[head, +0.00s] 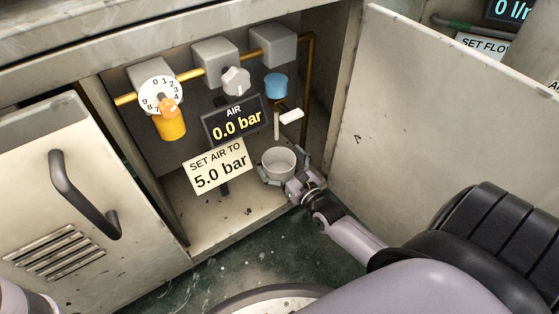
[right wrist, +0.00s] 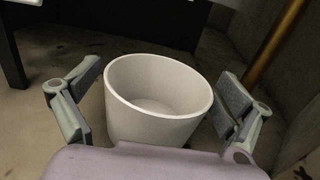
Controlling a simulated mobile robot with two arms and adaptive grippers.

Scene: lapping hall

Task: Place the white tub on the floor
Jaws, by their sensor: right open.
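The white tub (head: 279,162) stands upright on the cabinet's bottom shelf, toward the right side of the open cabinet. It is empty and round, and in the right wrist view the tub (right wrist: 158,98) sits between my right gripper's fingers. My right gripper (head: 285,175) is open around the tub, with a visible gap on each side in the right wrist view (right wrist: 160,92). The green floor (head: 265,255) lies in front of and below the cabinet. My left gripper is not in view; only a bit of pale arm shows at the lower left corner.
Above the tub are a white lever (head: 290,116) and a blue cup-shaped part (head: 276,86). An "AIR 0.0 bar" display (head: 236,122) and a "SET AIR TO 5.0 bar" sign (head: 218,166) stand left of it. Open doors flank the cabinet, left (head: 120,150) and right (head: 430,110).

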